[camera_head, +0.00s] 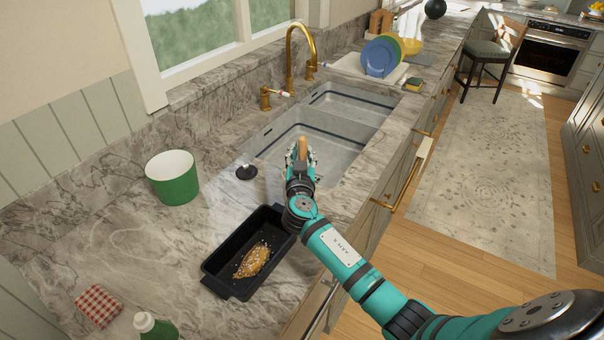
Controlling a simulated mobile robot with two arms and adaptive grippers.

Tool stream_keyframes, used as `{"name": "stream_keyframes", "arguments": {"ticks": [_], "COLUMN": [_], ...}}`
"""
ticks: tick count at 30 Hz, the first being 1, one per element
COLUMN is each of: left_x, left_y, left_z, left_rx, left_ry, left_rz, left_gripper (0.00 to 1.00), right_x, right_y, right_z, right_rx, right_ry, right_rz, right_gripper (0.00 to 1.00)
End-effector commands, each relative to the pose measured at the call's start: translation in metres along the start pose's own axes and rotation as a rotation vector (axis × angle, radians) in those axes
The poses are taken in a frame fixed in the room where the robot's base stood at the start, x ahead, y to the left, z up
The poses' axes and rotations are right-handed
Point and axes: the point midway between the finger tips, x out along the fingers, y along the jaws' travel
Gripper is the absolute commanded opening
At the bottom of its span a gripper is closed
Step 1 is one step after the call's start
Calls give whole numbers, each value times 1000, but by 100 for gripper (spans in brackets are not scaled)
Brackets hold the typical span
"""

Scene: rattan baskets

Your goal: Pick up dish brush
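My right gripper (302,155) reaches over the near edge of the sink. A tan, wooden-looking piece (303,147) shows between its fingers and sticks out past their tips. It looks like the handle of the dish brush, but the rest of it is hidden by the gripper. I cannot tell whether the fingers press on it or stand apart around it. My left gripper is not in view.
A double sink (345,150) with a brass faucet (290,55) lies beyond. A black stopper (246,172), a green pot (174,184) and a black pan (222,263) with a bread-like piece stand on the marble counter. A dish rack with plates (378,58) is at the back.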

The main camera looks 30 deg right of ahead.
Motion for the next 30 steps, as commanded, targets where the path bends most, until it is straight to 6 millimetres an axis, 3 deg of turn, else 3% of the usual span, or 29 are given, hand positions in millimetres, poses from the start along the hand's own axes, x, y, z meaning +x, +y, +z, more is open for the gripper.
{"name": "stream_keyframes", "arguments": {"ticks": [1, 5, 17, 30], "left_x": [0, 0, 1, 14], "left_y": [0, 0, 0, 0], "left_z": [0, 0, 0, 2], "left_rx": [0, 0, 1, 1], "left_ry": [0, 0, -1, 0], "left_rz": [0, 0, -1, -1], "left_gripper": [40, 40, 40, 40], "right_x": [0, 0, 0, 0], "right_y": [0, 0, 0, 1], "right_z": [0, 0, -5, -82], "right_rx": [0, 0, 1, 5], "right_ry": [0, 0, 2, 4], "right_rz": [0, 0, 1, 0], "right_gripper": [16, 0, 0, 0]}}
